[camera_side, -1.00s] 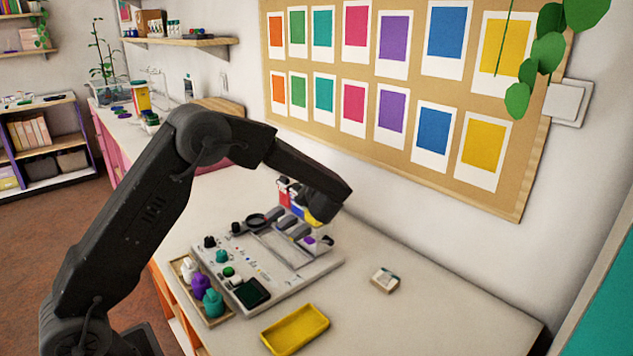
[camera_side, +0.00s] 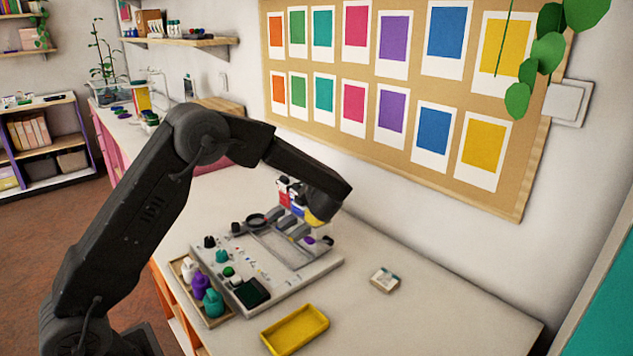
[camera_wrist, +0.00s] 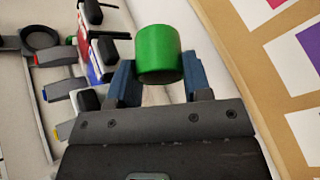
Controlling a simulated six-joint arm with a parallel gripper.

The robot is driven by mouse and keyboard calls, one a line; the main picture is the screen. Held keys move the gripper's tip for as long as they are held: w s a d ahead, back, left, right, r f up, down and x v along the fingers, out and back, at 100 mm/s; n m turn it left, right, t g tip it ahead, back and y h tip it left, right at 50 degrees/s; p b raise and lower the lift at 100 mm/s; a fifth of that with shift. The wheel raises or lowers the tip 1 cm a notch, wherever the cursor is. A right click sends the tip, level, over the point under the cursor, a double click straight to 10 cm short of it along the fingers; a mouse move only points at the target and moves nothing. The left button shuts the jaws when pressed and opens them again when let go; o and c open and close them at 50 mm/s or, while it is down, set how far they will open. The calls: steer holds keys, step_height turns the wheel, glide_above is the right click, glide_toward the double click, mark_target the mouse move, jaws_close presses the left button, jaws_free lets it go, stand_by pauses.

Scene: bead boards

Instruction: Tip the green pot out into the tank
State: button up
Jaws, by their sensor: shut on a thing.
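The green pot (camera_wrist: 158,52) is a plain green cylinder in the wrist view. My gripper (camera_wrist: 158,75) is shut on it, with one blue-grey finger on each side. I cannot see its contents. In the side view my gripper (camera_side: 318,212) is over the far right part of a white board (camera_side: 318,268); the pot is hidden there. A shallow, framed, grey see-through area (camera_side: 285,247) in the middle of the board looks like the tank. In the wrist view the pot is to the right of the board's bottles and levers, not over the framed area.
A wooden tray (camera_side: 222,322) with white, purple and teal bottles stands at the board's left. A yellow tray (camera_side: 296,329) and a small white box (camera_side: 384,279) lie in front and to the right. Red and blue bottles (camera_wrist: 100,55) stand close to my gripper. A pinboard (camera_side: 400,100) is behind.

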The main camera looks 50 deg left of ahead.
step_height(320, 180, up, 5)
steer(key=f+h, duration=0.1)
steer(key=f+g+h, duration=0.1)
steer(key=f, duration=0.1)
steer(key=a+f+n+g+h, duration=0.1)
steer(key=f, duration=0.1)
steer(key=shift+w+h, duration=0.1)
steer(key=shift+h, duration=0.2)
steer(key=h, duration=0.1)
steer(key=g+h, duration=0.1)
steer(key=h, duration=0.1)
steer(key=shift+w+a+r+n+g, duration=0.15)
steer(key=shift+a+r+n+g, duration=0.15)
steer(key=shift+a+r, duration=0.1)
steer(key=h, duration=0.1)
steer(key=g+h, duration=0.1)
steer(key=h, duration=0.1)
steer(key=r+h, duration=0.1)
steer(key=shift+w+a+n, duration=0.15)
steer(key=shift+a+n, duration=0.25)
steer(key=h, duration=0.2)
steer(key=g+h, duration=0.1)
steer(key=h, duration=0.1)
steer(key=r+g+h, duration=0.1)
steer(key=shift+w+a+n+h, duration=0.1)
steer(key=shift+a+n+h, duration=0.2)
steer(key=shift+h, duration=0.1)
steer(key=shift+d, duration=0.1)
